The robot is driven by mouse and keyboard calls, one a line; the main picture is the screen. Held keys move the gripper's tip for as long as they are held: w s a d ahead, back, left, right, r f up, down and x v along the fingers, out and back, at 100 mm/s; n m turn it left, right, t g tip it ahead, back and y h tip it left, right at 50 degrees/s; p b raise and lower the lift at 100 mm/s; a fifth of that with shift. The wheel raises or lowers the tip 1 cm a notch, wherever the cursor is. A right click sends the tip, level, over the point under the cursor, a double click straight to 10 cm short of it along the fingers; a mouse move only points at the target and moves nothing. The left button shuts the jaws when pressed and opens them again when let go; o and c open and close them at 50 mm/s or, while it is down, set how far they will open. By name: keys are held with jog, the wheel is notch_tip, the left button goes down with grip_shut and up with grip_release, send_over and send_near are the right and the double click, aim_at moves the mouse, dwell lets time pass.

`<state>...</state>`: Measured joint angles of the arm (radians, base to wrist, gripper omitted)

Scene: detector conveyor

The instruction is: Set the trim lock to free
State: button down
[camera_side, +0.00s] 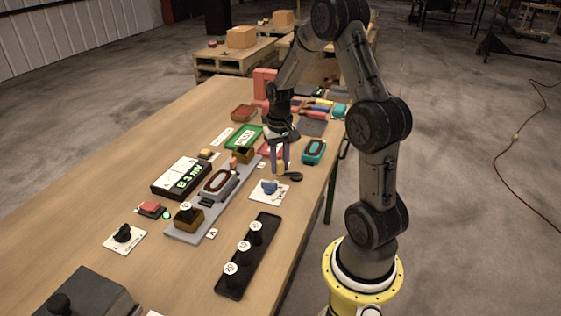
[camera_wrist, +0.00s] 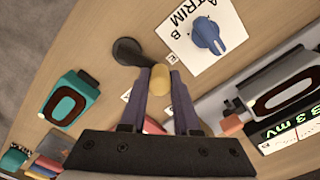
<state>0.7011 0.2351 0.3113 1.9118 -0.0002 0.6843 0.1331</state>
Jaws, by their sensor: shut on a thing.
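The trim plate, a white card marked TRIM with a blue knob (camera_wrist: 207,35), lies beside my gripper; the blue knob also shows in the side view (camera_side: 269,187). Next to it is a black lever (camera_wrist: 128,51) with a round end and a short arm, also seen in the side view (camera_side: 295,176). A yellow-tan cylindrical handle (camera_wrist: 160,80) stands at the end of the arm. My gripper (camera_wrist: 160,77) is shut on this handle, fingers on both sides of it; in the side view my gripper (camera_side: 280,168) points down there. Small label tags lie near the lever, their print mostly unreadable.
A teal device (camera_wrist: 68,98) lies left of my gripper in the wrist view. A grey rail with a device (camera_side: 218,185) and a readout box (camera_side: 183,179) stand nearby. A black tray (camera_side: 250,256) holds several round-topped pegs. The table edge is close on the right.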

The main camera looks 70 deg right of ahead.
aim_at(279, 164)
jog(key=shift+s+a+r+n, duration=0.1)
jog(key=shift+a+n, duration=0.25)
jog(key=shift+n, duration=0.65)
jog(key=c, duration=0.6)
grip_release()
jog(key=shift+s, duration=0.1)
jog(key=shift+c, duration=0.2)
jog(key=shift+a, duration=0.1)
notch_tip(279, 164, up, 14)
